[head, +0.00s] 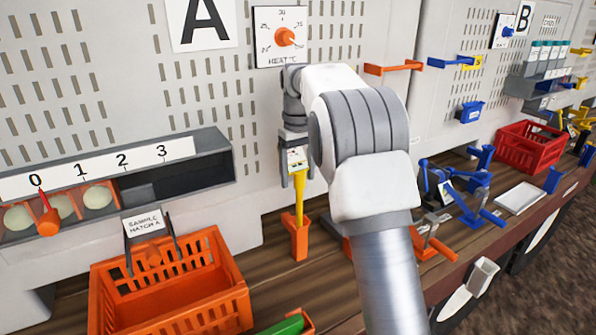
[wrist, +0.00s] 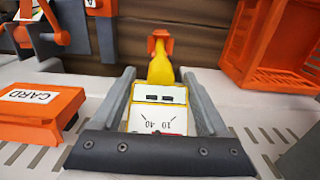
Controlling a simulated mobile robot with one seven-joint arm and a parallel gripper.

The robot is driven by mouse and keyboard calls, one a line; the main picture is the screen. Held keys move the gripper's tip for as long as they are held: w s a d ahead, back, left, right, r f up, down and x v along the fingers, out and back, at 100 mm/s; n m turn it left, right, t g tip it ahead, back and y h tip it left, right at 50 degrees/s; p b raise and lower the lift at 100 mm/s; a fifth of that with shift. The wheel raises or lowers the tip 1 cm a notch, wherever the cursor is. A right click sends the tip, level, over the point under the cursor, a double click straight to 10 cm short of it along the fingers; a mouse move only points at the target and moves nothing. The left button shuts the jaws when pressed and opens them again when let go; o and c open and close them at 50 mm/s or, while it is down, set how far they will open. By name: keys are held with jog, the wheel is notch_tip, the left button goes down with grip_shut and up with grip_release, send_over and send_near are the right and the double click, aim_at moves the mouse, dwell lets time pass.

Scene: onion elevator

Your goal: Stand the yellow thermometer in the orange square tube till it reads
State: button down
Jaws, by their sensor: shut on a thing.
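The yellow thermometer (head: 299,203) hangs nearly upright below my gripper (head: 293,172), which is shut on its head. The head has a white face; in the wrist view the thermometer (wrist: 158,118) shows the marks 10 and 40 and a bit of red. The orange square tube (head: 299,243) stands on the wooden bench directly below. The stem's lower end is at the tube's mouth and appears to go into it; how deep is hidden. In the wrist view the tube (wrist: 160,42) shows beyond the stem, and my gripper (wrist: 158,82) has a finger on each side of the head.
An orange crate (head: 168,292) labelled SAMPLE HATCH A stands left. A grey rack (head: 205,172) with pale onions is on the wall. A HEAT dial (head: 281,38) is above my gripper. Blue and orange fixtures (head: 458,190) and a red crate (head: 530,148) are right.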

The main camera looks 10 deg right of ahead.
aim_at(298, 194)
jog(key=shift+f+b, duration=1.7)
jog(key=shift+f, duration=1.4)
grip_release()
